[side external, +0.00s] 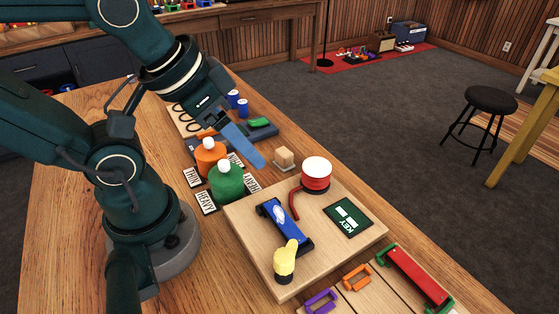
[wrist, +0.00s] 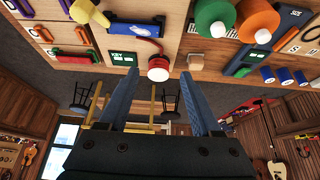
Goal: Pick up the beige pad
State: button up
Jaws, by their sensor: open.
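The beige pad (side external: 285,154) is a small block on a thin light base, on the wooden table just behind the light board. In the side view it is just right of the fingertips of my gripper (side external: 262,163), with a gap between. The wrist view shows the pad (wrist: 195,59) near the top, just beyond the tip of the right-hand blue finger. In that view my gripper (wrist: 160,75) has its two fingers well apart with nothing between them. The fingers appear to be above the table; their exact height is hard to tell.
Green (side external: 227,182) and orange (side external: 208,155) bottles stand to the left. The table edge is close to the pad's right.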

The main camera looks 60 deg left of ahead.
jog(key=shift+o, duration=1.3)
jog(key=g, duration=0.4)
send_over(284, 152)
jog(key=d, duration=0.3)
notch_tip(284, 152, down, 4)
jog(key=shift+n+g, duration=0.5)
jog(key=shift+g, duration=0.2)
jog(key=a+f, duration=0.1)
jog(key=f, duration=0.1)
jog(key=a+f, duration=0.1)
jog(key=f, duration=0.1)
jog(key=a+f, duration=0.1)
jog(key=shift+w+f, duration=0.15)
jog(key=shift+f, duration=2.95)
